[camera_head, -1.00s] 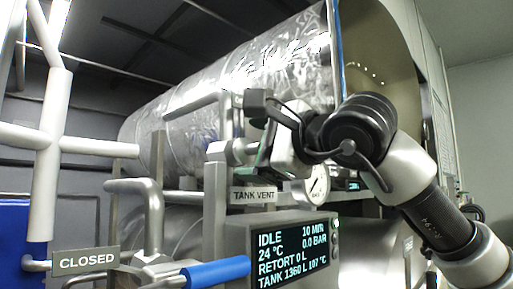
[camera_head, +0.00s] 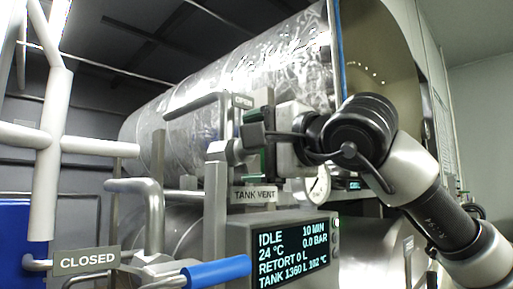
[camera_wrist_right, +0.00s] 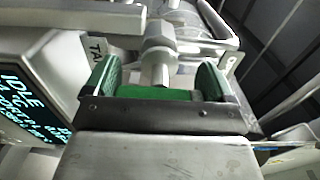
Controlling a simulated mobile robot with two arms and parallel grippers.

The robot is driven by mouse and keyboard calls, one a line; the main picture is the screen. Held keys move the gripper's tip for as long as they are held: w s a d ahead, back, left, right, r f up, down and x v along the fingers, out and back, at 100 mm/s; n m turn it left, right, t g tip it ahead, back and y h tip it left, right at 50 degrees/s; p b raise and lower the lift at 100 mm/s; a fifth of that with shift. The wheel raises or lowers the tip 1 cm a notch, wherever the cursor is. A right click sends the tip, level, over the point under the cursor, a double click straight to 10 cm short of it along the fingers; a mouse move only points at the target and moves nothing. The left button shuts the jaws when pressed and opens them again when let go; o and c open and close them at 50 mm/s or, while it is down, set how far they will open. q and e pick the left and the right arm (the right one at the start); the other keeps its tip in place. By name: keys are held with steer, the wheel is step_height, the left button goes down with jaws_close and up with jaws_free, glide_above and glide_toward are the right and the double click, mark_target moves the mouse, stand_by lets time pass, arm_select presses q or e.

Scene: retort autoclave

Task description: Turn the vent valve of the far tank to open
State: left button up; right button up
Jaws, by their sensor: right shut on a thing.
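The far tank is the large shiny cylinder (camera_head: 230,85) at the back in the head view. Its vent valve (camera_head: 222,150) stands on a post above the TANK VENT label (camera_head: 254,194). In the right wrist view, the green finger pads of the gripper (camera_wrist_right: 159,80) stand either side of a metal stem and hex fitting (camera_wrist_right: 158,38). My left gripper is not in view.
A display (camera_head: 290,252) reads IDLE, with the tank at 102 °C. A round gauge (camera_head: 318,186) sits behind it.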

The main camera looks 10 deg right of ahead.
steer(key=shift+f, duration=0.1)
steer(key=o, duration=0.7)
steer(key=shift+o, duration=0.2)
steer(key=shift+s, duration=0.1)
steer(key=shift+s, duration=0.1)
steer(key=shift+s+d+b, duration=0.25)
steer(key=shift+b, duration=0.1)
steer(key=b+v, duration=0.4)
steer(key=v, duration=0.6)
